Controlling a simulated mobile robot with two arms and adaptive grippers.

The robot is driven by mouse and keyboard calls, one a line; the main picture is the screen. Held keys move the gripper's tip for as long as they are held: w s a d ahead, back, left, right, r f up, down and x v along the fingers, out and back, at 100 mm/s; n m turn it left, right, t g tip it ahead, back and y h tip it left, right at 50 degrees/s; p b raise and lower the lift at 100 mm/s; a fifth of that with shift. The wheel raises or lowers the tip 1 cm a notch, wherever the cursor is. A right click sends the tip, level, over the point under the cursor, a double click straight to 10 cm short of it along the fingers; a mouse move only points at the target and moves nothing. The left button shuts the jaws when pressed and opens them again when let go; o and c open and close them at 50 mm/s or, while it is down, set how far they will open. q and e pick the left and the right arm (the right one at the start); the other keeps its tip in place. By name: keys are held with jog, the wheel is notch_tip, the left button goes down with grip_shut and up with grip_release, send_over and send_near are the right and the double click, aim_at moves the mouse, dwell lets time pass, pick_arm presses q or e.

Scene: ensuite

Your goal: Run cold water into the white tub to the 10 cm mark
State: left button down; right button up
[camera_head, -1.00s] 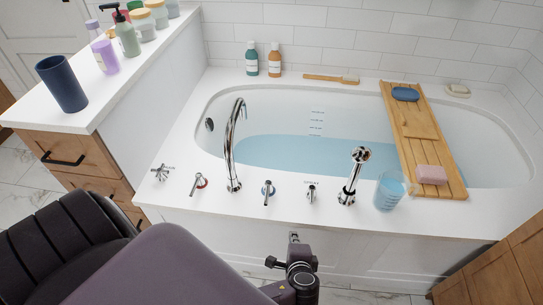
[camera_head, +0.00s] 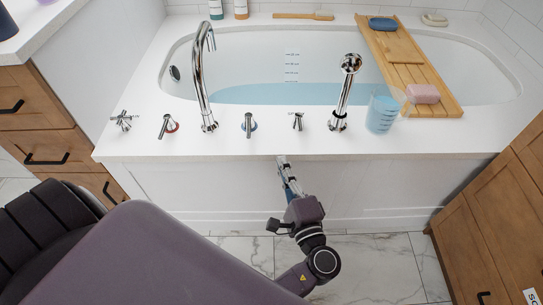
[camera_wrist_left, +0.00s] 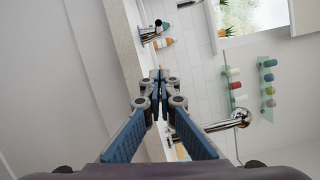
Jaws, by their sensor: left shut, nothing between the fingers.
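The white tub (camera_head: 245,60) holds blue water (camera_head: 290,94). A column of depth marks (camera_head: 291,65) shows on its far wall above the waterline; the figures are too small to read. The chrome spout (camera_head: 202,75) stands on the near rim, with no stream visible. A blue-ringed lever (camera_head: 249,125) stands right of it, a red-ringed lever (camera_head: 168,126) left of it. My left gripper (camera_head: 283,160) is shut and empty at the tub's front edge, just below and right of the blue-ringed lever. Its closed fingers show in the left wrist view (camera_wrist_left: 159,76). My right gripper is not in view.
A cross handle (camera_head: 124,120), a small lever (camera_head: 298,121), a hand shower (camera_head: 345,90) and a clear cup (camera_head: 384,110) stand along the near rim. A wooden tray (camera_head: 415,75) spans the tub. Wooden cabinets (camera_head: 500,220) stand at right.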

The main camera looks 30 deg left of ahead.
aim_at(254, 148)
pick_arm(q)
jog(key=x, duration=0.8)
jog(key=shift+w+a, duration=0.25)
jog(key=shift+w, duration=0.05)
jog(key=s+a, duration=0.1)
jog(key=a, duration=0.1)
jog(key=shift+s+a+r, duration=0.35)
jog(key=shift+a, duration=0.05)
jog(key=shift+s+a, duration=0.2)
jog(key=shift+a, duration=0.1)
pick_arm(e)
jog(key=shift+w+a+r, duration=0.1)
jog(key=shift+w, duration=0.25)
pick_arm(q)
jog(key=shift+s+a+r, duration=0.1)
jog(key=shift+s+a, duration=0.1)
jog(key=shift+a, duration=0.05)
jog(key=shift+s+a, duration=0.2)
jog(key=shift+a, duration=0.1)
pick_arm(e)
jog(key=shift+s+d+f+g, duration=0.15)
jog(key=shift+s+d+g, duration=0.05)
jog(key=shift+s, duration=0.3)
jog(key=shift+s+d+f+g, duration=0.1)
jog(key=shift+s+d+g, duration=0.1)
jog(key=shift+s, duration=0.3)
